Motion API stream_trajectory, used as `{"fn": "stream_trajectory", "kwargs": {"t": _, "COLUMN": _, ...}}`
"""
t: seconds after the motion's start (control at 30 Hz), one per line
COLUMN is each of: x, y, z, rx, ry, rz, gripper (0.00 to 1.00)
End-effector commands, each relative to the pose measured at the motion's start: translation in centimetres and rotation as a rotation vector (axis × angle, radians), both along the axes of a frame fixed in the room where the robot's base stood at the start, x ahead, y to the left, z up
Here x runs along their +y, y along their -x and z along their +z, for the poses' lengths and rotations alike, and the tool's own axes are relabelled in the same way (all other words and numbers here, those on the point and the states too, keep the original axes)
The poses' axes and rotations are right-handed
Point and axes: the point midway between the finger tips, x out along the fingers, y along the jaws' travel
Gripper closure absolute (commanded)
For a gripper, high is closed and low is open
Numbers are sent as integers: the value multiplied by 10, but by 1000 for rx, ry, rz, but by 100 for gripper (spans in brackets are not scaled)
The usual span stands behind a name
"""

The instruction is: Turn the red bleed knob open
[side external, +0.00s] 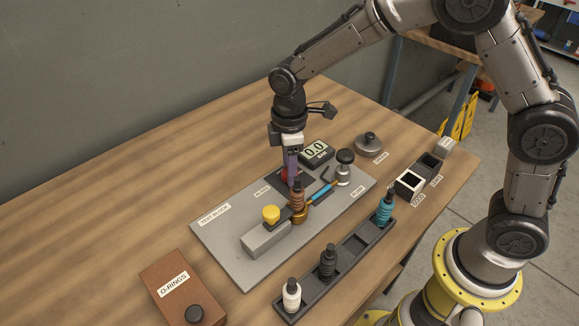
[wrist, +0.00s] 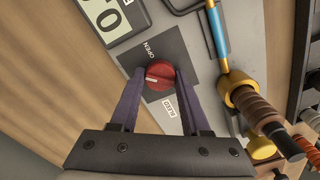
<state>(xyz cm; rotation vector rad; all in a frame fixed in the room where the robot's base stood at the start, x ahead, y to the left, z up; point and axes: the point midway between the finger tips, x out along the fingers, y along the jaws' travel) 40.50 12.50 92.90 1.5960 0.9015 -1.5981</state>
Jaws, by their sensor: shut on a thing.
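The red bleed knob (wrist: 159,77) sits on a dark square plate (wrist: 136,60) marked "OPEN" on the grey test block. A pale line on the knob points left in the wrist view, toward the edge of the plate below the word "OPEN". My gripper (wrist: 160,80) is shut on the knob, with one purple finger on each side of it. In the side view the knob (side external: 285,175) is mostly hidden behind my fingers (side external: 290,167), which point straight down.
A gauge (side external: 316,152) reading 0.0 stands close behind. A brown ribbed fitting (side external: 297,196), a blue rod (side external: 322,192) and a yellow cap (side external: 271,214) are close by. The table's left side is clear.

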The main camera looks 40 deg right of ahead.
Motion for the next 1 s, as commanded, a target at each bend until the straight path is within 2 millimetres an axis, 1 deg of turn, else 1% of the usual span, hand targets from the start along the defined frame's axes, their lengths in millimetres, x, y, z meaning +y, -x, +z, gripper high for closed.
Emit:
{"fn": "stream_trajectory", "kwargs": {"t": 0.6, "x": 0, "y": -1, "z": 2, "rx": -4, "ry": -2, "rz": -566, "gripper": 100}}
{"fn": "stream_trajectory", "kwargs": {"t": 0.8, "x": 0, "y": -2, "z": 3, "rx": -5, "ry": -3, "rz": -703, "gripper": 100}}
{"fn": "stream_trajectory", "kwargs": {"t": 1.0, "x": 0, "y": -2, "z": 3, "rx": -5, "ry": -3, "rz": -793, "gripper": 100}}
